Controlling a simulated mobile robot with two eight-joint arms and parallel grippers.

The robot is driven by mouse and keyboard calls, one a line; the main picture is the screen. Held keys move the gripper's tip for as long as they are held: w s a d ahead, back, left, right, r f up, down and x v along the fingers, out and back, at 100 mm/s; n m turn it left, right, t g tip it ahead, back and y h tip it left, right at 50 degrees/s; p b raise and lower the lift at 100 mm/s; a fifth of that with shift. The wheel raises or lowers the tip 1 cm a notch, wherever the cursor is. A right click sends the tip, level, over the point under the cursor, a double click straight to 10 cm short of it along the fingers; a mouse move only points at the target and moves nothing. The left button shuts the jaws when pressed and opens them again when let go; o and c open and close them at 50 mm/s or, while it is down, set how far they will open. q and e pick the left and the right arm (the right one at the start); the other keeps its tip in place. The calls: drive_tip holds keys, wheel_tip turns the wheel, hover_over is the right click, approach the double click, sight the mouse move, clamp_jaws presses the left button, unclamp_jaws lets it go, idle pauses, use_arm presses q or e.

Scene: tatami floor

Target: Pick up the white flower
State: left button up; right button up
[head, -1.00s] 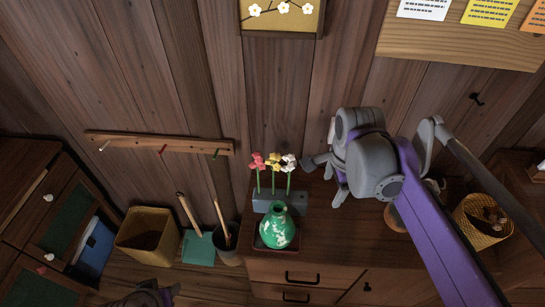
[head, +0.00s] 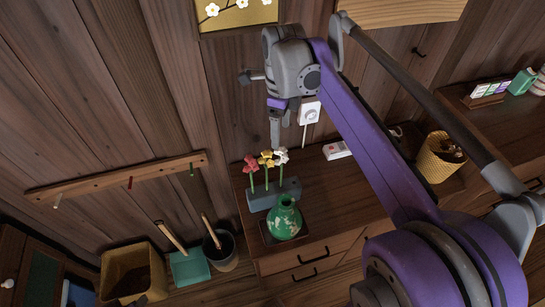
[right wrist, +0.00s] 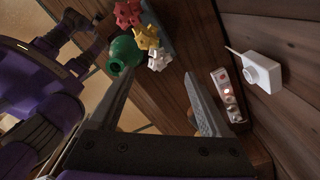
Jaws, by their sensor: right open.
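The white flower (head: 282,156) stands upright at the right end of a row with a yellow flower (head: 266,159) and a red flower (head: 250,163). Their stems rise from a grey-blue holder (head: 258,202) on the wooden cabinet. My right gripper (head: 277,138) is open and empty, pointing down just above the white flower. In the right wrist view, the white flower (right wrist: 159,60) lies just beyond the gap between the open fingers (right wrist: 159,80); whether they touch it I cannot tell. The lower stems are hidden there. My left gripper cannot be made out.
A green vase (head: 285,222) stands in front of the holder. A white box (head: 310,112) is on the wall, and a white strip (head: 337,150) lies on the cabinet to the right. A woven basket (head: 440,157) stands farther right. A peg rail (head: 115,180) is at left.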

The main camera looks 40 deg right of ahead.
sight(282, 156)
drive_tip(key=f, duration=1)
drive_tip(key=shift+s+d+f, duration=0.2)
drive_tip(key=shift+s+f, duration=0.15)
drive_tip(key=shift+f, duration=0.05)
clamp_jaws()
